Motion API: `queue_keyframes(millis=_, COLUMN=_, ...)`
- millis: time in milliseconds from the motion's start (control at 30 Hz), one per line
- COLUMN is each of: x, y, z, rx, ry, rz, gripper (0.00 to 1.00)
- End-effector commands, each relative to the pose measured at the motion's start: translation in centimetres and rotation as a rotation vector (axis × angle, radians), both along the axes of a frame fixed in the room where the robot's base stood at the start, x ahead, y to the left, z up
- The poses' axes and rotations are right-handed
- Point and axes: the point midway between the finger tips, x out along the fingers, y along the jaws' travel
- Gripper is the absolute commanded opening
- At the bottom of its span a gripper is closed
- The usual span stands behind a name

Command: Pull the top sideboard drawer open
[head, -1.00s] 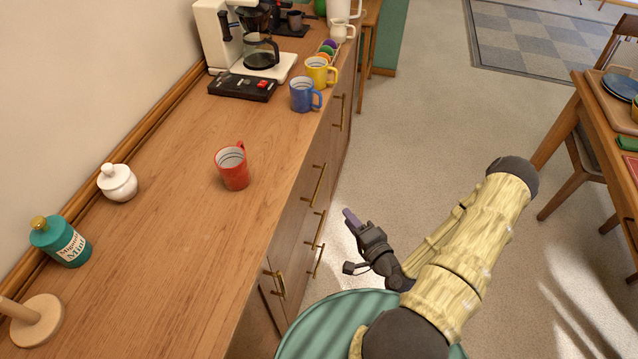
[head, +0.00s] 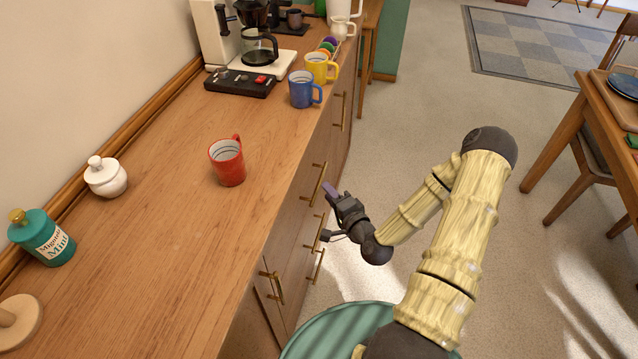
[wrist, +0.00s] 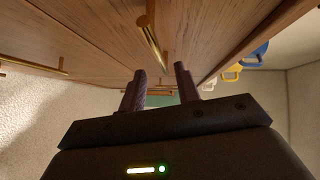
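The wooden sideboard (head: 160,240) runs along the left wall, and its drawer fronts face right. The top drawer's brass bar handle (head: 319,185) is near my gripper (head: 331,190) in the head view. The drawer front looks flush. In the wrist view the handle (wrist: 152,40) is close, and its far end shows in line with the gap between my two dark fingers (wrist: 161,75). The fingers are apart with nothing gripped. I cannot tell whether the tips touch the handle.
Lower brass handles (head: 316,265) sit below on the same front. A red mug (head: 227,163), a blue mug (head: 303,90) and a yellow mug (head: 318,69) stand on the top. The floor (head: 410,120) to the right is open up to a table (head: 590,110).

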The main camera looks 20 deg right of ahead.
Motion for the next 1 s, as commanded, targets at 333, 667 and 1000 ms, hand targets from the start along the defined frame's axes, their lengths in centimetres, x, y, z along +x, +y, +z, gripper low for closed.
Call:
queue_keyframes(millis=333, x=5.4, y=1.5, z=-0.7, rx=0.000, ry=-0.002, rz=0.001, gripper=0.32)
queue_keyframes(millis=667, x=6.2, y=1.6, z=-0.9, rx=0.001, ry=0.000, rz=-0.001, gripper=0.32)
queue_keyframes(millis=1000, x=6.2, y=1.6, z=-0.9, rx=0.000, ry=0.000, rz=0.000, gripper=0.00)
